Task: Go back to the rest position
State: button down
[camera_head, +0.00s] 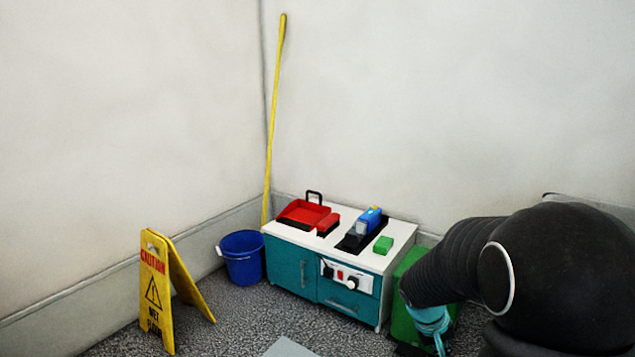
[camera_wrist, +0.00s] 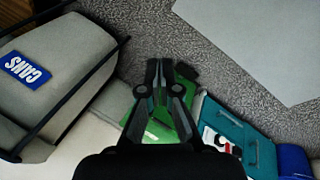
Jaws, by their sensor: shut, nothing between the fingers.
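My gripper (camera_wrist: 160,72) shows in the middle of the wrist view, pointing up in the picture. Its two dark fingers are together with nothing between them. A green bin (camera_wrist: 158,128) lies behind and below the fingers in that view, partly covered by them. I cannot tell the gap between them. In the head view my dark arm fills the lower right and bends down in front of the green bin (camera_head: 402,323), hiding much of it. The fingers are not clear in the head view.
A teal cabinet (camera_head: 290,265) with a white top carries a red dustpan (camera_head: 303,213), a blue-and-yellow item (camera_head: 369,220) and a green block (camera_head: 383,245). A blue bucket (camera_head: 242,258) and yellow caution sign (camera_head: 155,290) stand left. A grey CANS bin (camera_wrist: 62,60) is near my gripper.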

jog(key=s+a+r+t+y+p, duration=0.2)
jog(key=s+a+r+p, duration=0.2)
jog(key=s+r, duration=0.7)
jog(key=s+a+r+t+y+p, duration=0.2)
jog(key=s+a+r, duration=0.6)
jog(key=r, duration=0.5)
jog(key=s+p, duration=0.1)
jog(key=s, duration=0.1)
jog(key=shift+s+a+r+p, duration=0.3)
jog(key=shift+s+p, duration=0.1)
